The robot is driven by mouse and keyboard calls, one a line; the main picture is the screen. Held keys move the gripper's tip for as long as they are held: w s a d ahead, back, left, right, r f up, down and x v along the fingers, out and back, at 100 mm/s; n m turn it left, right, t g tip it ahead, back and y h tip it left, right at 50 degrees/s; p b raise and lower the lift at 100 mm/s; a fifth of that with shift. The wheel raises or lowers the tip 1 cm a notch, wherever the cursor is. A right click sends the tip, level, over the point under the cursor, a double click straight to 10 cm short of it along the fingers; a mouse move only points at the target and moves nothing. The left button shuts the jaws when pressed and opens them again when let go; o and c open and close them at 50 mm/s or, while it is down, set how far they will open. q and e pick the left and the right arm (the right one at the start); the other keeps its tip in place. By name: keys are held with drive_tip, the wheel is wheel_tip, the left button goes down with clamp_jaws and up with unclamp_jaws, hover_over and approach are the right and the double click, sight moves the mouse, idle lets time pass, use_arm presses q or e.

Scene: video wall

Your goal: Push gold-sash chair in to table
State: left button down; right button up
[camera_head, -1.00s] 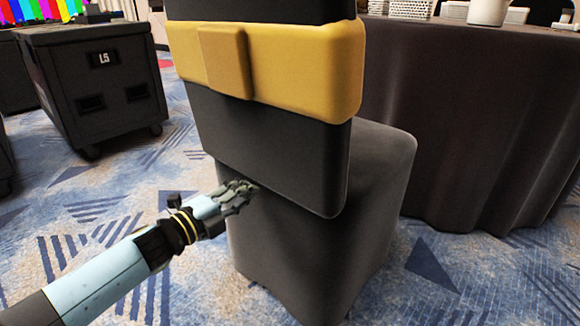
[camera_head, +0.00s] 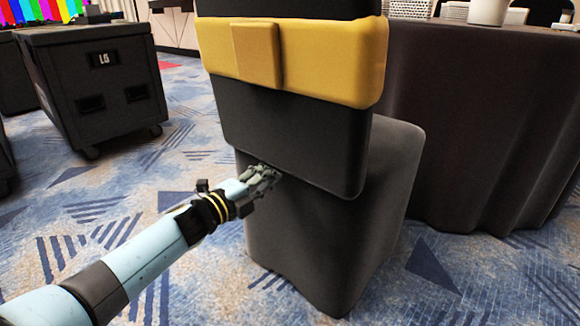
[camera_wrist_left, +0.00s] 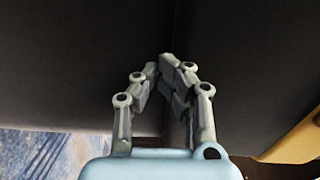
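The chair (camera_head: 330,215) has a dark grey cover and a gold sash (camera_head: 330,65) around its back. It stands upright in the middle of the head view, its back toward me. The table (camera_head: 480,120), draped in dark cloth, is behind it to the right. My left gripper (camera_head: 270,174) is at the lower edge of the chair's back, touching or very close to it. In the left wrist view, its fingertips (camera_wrist_left: 170,65) meet with nothing seen between them, against dark fabric. The sash shows there at the lower right (camera_wrist_left: 295,145). My right gripper is not in view.
A black wheeled case (camera_head: 95,85) stands at the left. White cups and dishes (camera_head: 487,12) sit on the table. Blue patterned carpet (camera_head: 150,170) is open between the case and the chair.

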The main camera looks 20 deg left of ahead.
use_arm(q)
drive_tip(key=shift+b+x, duration=1.25)
drive_tip(key=shift+x, duration=3.8)
drive_tip(key=p+v, duration=0.3)
drive_tip(key=v, duration=0.7)
